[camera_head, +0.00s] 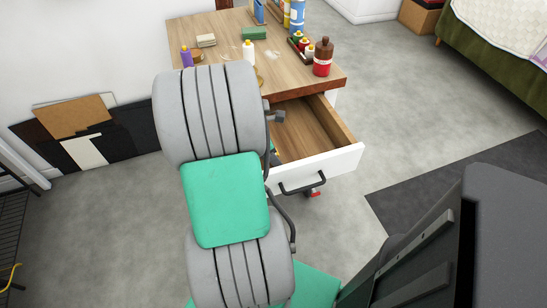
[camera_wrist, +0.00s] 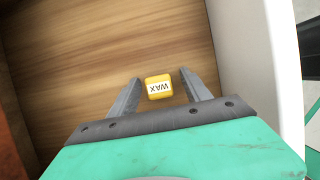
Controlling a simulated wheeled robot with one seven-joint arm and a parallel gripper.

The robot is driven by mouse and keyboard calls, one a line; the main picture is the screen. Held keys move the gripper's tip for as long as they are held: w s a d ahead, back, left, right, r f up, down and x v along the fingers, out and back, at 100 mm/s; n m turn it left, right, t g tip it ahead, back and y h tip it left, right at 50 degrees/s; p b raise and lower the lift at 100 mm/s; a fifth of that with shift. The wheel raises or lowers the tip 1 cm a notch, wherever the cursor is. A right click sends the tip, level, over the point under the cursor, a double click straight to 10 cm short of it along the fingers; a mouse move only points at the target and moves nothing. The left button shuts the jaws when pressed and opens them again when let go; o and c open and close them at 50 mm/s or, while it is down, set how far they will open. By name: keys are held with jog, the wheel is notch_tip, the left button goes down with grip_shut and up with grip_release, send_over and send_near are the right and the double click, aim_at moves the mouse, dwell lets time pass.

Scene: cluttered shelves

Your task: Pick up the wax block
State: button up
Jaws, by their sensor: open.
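The wax block (camera_wrist: 158,87) is a small yellow block with a white label reading WAX, upside down in the wrist view. It lies on the wooden floor of the open drawer (camera_head: 307,127). My gripper (camera_wrist: 160,82) is open, with one finger on each side of the block as seen in the wrist view. I cannot tell whether the fingers touch it or how far above the drawer floor they are.
The drawer's white front wall (camera_wrist: 259,60) is close to the right of my gripper. The wooden desk top (camera_head: 205,24) above carries several bottles, including a brown and red one (camera_head: 323,58), and a green block (camera_head: 254,33). The rest of the visible drawer floor is clear.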

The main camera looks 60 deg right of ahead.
grip_shut()
dwell(0.6)
